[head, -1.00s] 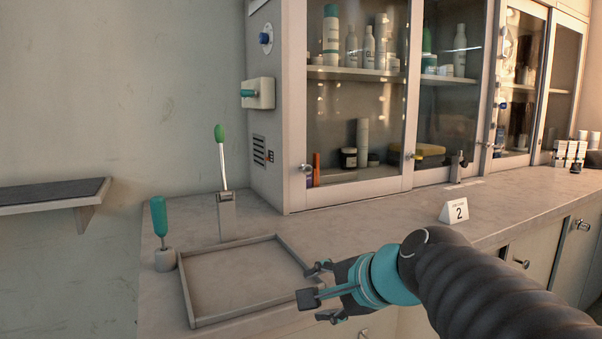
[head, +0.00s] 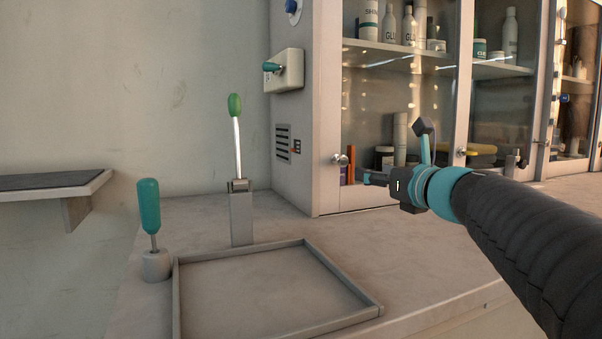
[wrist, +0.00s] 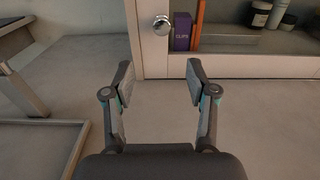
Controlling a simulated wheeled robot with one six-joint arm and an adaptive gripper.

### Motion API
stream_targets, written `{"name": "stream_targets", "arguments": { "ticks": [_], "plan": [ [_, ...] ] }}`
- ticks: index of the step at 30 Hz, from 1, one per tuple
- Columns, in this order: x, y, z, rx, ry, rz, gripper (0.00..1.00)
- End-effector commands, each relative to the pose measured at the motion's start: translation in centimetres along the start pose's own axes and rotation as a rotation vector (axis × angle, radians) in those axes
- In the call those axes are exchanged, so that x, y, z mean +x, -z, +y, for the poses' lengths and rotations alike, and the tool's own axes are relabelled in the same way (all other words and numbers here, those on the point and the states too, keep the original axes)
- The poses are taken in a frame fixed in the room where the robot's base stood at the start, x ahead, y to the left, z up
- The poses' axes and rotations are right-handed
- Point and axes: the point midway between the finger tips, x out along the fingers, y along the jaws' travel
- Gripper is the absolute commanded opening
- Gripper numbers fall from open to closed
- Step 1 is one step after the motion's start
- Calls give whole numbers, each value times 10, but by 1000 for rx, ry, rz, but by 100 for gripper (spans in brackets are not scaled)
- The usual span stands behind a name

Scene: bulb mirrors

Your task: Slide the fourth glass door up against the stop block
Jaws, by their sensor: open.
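The cabinet's sliding glass doors run along the back right of the head view. The nearest glass door (head: 372,120) has a round knob (head: 340,160) low on its left frame. A second glass door (head: 487,110) follows, and part of a further one (head: 577,130) shows at the right edge. I cannot make out a fourth door in the frame. A small dark-topped fitting (head: 514,162) stands by the second door's right end; I cannot tell if it is the stop block. My gripper (head: 372,180) is open and empty before the nearest door. The wrist view shows its spread fingers (wrist: 159,72) below the knob.
A shallow grey tray (head: 268,246) lies on the counter at front. A green-tipped lever (head: 237,140) and a teal-handled tool (head: 149,210) stand behind and left of it. A wall shelf (head: 50,185) juts out at left. Counter between tray and cabinet is clear.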

Motion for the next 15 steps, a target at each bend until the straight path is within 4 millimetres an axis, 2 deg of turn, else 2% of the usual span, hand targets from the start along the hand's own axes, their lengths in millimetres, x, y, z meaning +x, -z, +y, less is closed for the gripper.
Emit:
{"name": "stream_targets", "arguments": {
  "ticks": [5, 15],
  "plan": [
    [14, -3, -2, 32, 2, -12, 57],
    [74, -2, -2, 27, 1, -9, 57]
  ]
}}
